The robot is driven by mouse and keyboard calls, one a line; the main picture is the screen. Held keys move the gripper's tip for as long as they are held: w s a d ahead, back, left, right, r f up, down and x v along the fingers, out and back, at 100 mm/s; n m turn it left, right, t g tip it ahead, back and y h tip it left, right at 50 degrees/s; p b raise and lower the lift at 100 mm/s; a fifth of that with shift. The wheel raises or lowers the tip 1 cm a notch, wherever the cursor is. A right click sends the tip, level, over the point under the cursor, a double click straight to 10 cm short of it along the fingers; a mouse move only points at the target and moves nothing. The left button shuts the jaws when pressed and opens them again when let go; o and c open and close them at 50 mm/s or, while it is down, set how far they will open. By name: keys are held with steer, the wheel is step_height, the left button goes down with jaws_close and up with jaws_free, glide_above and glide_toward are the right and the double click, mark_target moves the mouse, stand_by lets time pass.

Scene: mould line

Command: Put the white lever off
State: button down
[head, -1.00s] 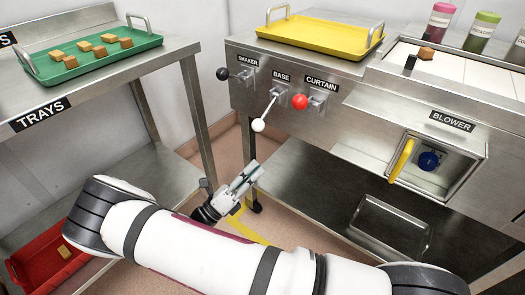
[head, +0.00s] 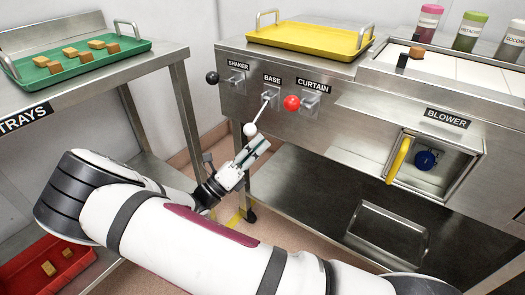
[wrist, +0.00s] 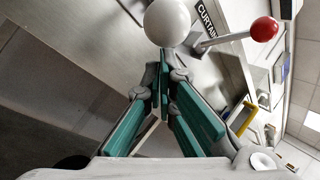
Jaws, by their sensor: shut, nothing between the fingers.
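The white lever (head: 250,129) is on the machine front under the BASE label. Its rod slants down and left from its mount, with the white ball at the low end. In the wrist view the white ball (wrist: 167,22) is large, just beyond my fingertips. My gripper (head: 262,146) is shut and empty, just below and right of the ball in the head view. In the wrist view its fingertips (wrist: 163,88) are together. I cannot tell whether they touch the ball.
The black-ball lever (head: 212,77) is left under SHAKER, and the red-ball lever (head: 291,103) is close on the right under CURTAIN. The blower recess has a yellow handle (head: 398,159). A table with a green tray (head: 85,75) stands left.

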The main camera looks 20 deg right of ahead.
steer(key=shift+r, duration=0.1)
stand_by(0.3)
steer(key=shift+s+a+r+y+p, duration=0.15)
steer(key=shift+a+r+y+p, duration=0.15)
steer(key=shift+p, duration=0.6)
steer(key=shift+s+a+r+n+y+p, duration=0.15)
steer(key=shift+r+n+y+p, duration=0.2)
steer(key=shift+p, duration=0.65)
steer(key=r+y+p, duration=0.1)
steer(key=p, duration=0.2)
steer(key=s+a+r+n+y+p, duration=0.1)
steer(key=r+y+p, duration=0.1)
steer(key=p, duration=0.2)
steer(key=r+g+y+p, duration=0.1)
steer(key=r+p, duration=0.1)
steer(key=p, duration=0.2)
steer(key=shift+s+a+r+n+y, duration=0.2)
steer(key=shift+a+r+n+y, duration=0.05)
steer(key=shift+a+y, duration=0.15)
step_height(320, 180, up, 6)
steer(key=f+n+g+y+p, duration=0.15)
steer(key=y+p, duration=0.25)
steer(key=p, duration=0.4)
glide_above(250, 130)
steer(key=s, duration=0.3)
steer(key=shift+w+a+r+m+g, duration=0.1)
steer(key=shift+a+r+m+g, duration=0.2)
steer(key=shift+r, duration=0.2)
